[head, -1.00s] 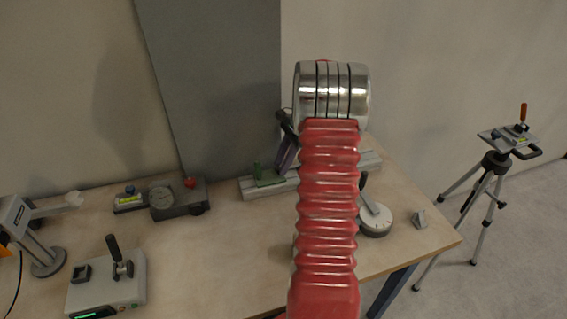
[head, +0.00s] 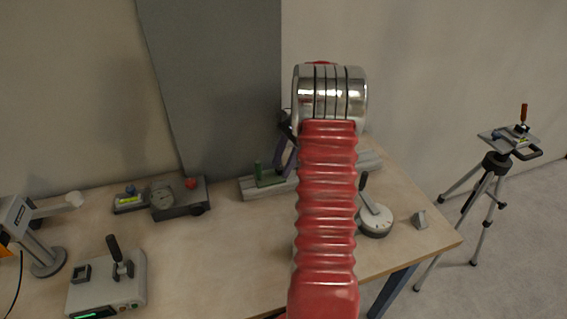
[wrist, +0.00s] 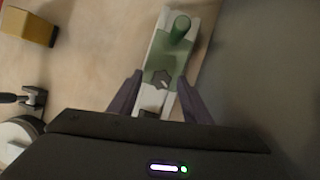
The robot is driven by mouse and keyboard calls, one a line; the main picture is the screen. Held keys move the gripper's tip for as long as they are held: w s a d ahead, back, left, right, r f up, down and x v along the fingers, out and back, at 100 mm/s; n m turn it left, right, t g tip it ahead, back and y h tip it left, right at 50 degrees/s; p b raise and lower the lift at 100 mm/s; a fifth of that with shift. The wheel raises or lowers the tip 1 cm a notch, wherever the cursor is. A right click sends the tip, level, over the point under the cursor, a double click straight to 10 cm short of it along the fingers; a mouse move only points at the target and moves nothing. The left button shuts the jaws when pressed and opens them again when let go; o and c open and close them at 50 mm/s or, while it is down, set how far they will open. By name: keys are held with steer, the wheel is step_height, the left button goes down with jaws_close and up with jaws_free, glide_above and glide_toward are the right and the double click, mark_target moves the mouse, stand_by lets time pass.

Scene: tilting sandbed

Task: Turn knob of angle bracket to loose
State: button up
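The angle bracket (head: 270,178) is green with an upright post and sits on a pale rail (head: 228,190) at the back of the bench. In the wrist view the bracket (wrist: 160,58) shows its green post at the top and a small dark lobed knob (wrist: 161,79) with a light mark. My gripper (wrist: 159,76) is open, its dark purple fingers on either side of the bracket, with the knob between them, apparently untouched. Height above the knob is hard to tell. In the head view my arm hides most of the gripper; one finger (head: 289,155) shows right of the green post.
A grey dial gauge block (head: 180,200) with a red knob stands left of the rail. A round device with a lever (head: 374,218) and a small grey block (head: 420,219) are at right. A joystick box (head: 106,292) is front left. The bench middle is clear.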

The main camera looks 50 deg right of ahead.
steer(key=v, duration=1.3)
steer(key=shift+r, duration=0.35)
steer(key=shift+d, duration=0.1)
stand_by(0.3)
